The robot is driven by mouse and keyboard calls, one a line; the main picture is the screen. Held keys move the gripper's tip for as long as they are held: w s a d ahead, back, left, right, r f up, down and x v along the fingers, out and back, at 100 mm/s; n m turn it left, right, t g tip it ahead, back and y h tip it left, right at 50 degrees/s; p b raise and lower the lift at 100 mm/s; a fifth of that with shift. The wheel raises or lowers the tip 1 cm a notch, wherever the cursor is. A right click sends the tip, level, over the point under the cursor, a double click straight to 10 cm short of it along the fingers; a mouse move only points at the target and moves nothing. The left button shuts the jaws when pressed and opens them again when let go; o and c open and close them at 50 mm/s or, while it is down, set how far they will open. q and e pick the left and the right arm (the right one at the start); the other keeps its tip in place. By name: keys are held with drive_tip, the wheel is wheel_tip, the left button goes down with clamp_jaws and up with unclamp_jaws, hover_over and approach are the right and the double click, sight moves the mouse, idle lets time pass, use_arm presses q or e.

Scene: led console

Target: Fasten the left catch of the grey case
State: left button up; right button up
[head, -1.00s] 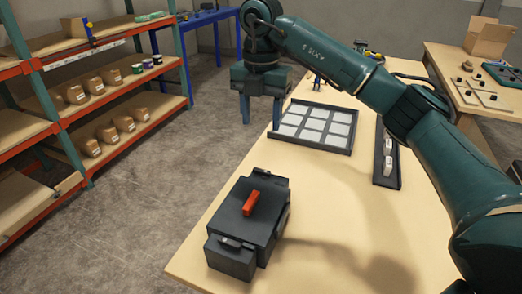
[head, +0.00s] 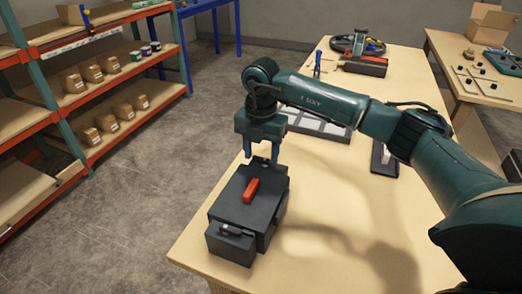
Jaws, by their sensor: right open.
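The grey case (head: 262,211) sits closed on the near left part of the table, with a red handle (head: 251,189) on its lid. A dark catch (head: 230,230) shows at its near end, above a box-like part; I cannot tell whether it is fastened. My right gripper (head: 261,158) points down with its blue fingers apart, just beyond the far end of the case. It is open and empty. I cannot tell whether the fingertips touch the case. My left gripper is not in view.
A panel tray with light squares (head: 322,124) lies behind my right arm, partly hidden. A dark narrow tray with white pieces (head: 384,161) is to its right. Tools lie at the table's far end. The table (head: 330,255) right of the case is clear.

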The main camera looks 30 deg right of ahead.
drive_tip(key=shift+c, duration=0.4)
drive_tip(key=c, duration=0.6)
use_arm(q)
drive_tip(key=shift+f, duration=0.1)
